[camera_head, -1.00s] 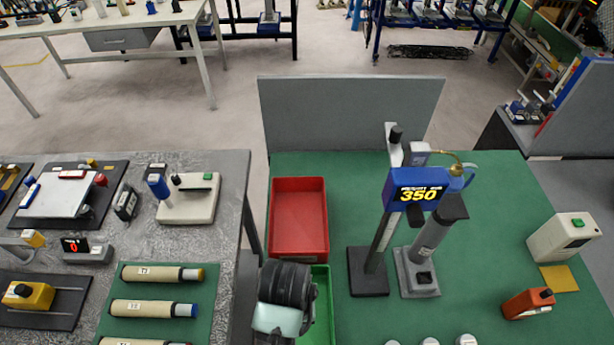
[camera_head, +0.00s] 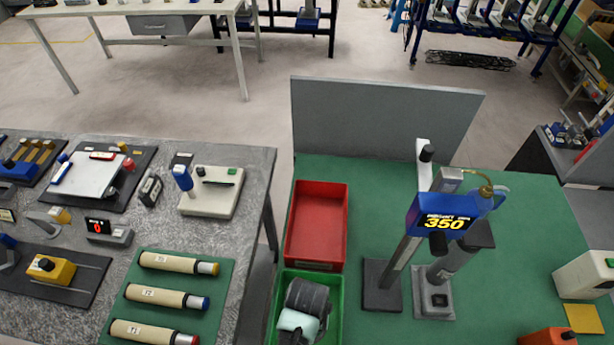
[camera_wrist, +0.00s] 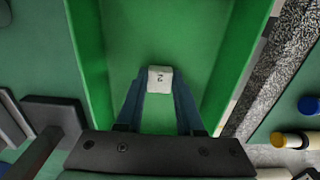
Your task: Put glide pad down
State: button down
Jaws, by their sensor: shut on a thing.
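The glide pad (camera_wrist: 160,79) is a small white block with a dark mark on its face. My gripper (camera_wrist: 159,92) is shut on it, with a blue-grey finger on each side. The pad is over the inside of the green bin (camera_wrist: 88,45) in the wrist view. I cannot tell whether it touches the floor of the bin. In the head view my wrist hangs over the green bin (camera_head: 338,300) and hides the fingers and the pad.
A red bin (camera_head: 317,222), empty, adjoins the green bin at its far side. The grey table (camera_head: 255,205) with several labelled rollers is on the left, across a gap.

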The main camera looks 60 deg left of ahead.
jog(key=shift+f, duration=0.2)
jog(key=c, duration=0.5)
grip_release()
jog(key=shift+c, duration=0.2)
jog(key=shift+r, duration=0.15)
notch_tip(320, 180, up, 12)
dwell(0.4)
